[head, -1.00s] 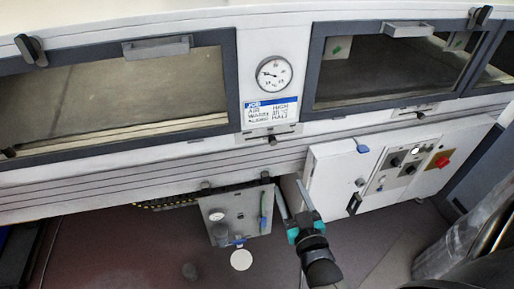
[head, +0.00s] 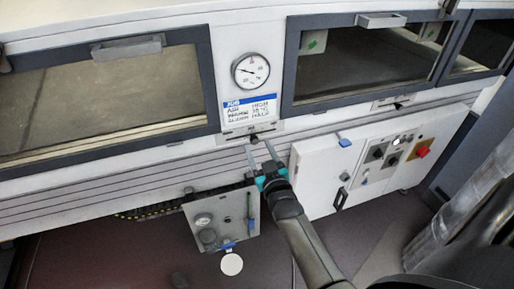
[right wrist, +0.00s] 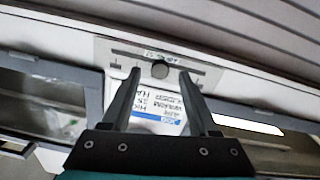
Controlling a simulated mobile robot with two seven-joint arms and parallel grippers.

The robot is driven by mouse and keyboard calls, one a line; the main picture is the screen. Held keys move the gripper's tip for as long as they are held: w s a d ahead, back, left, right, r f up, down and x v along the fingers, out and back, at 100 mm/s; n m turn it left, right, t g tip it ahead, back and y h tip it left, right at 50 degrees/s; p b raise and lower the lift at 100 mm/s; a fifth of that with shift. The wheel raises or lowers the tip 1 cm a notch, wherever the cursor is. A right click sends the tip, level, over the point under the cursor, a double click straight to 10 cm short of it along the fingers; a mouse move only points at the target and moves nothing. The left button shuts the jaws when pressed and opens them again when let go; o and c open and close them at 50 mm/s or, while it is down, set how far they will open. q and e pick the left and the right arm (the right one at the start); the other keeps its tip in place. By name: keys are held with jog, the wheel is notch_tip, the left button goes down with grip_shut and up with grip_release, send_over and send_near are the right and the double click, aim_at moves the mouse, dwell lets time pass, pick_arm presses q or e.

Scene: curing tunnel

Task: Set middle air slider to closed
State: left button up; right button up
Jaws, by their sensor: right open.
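The middle air slider is a dark round knob (head: 254,137) on a pale slotted plate (head: 232,135) below the dial gauge and label card. It stands near the middle of its slot. My right gripper (head: 259,147) is open just below and in front of the knob. In the right wrist view, which shows the label upside down, the knob (right wrist: 160,69) lies between the tips of my open right gripper (right wrist: 161,73). I see no grip on it, and cannot tell whether a finger touches it. My left gripper is not in view.
Windowed doors with handles (head: 128,48) flank the gauge (head: 250,71). Another slider plate (head: 398,102) is at the right. A white control box (head: 325,175) with a red knob juts out below right. A grey panel (head: 233,222) hangs below left.

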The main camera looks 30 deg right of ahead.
jog(key=shift+x, duration=0.95)
grip_shut()
dwell(0.8)
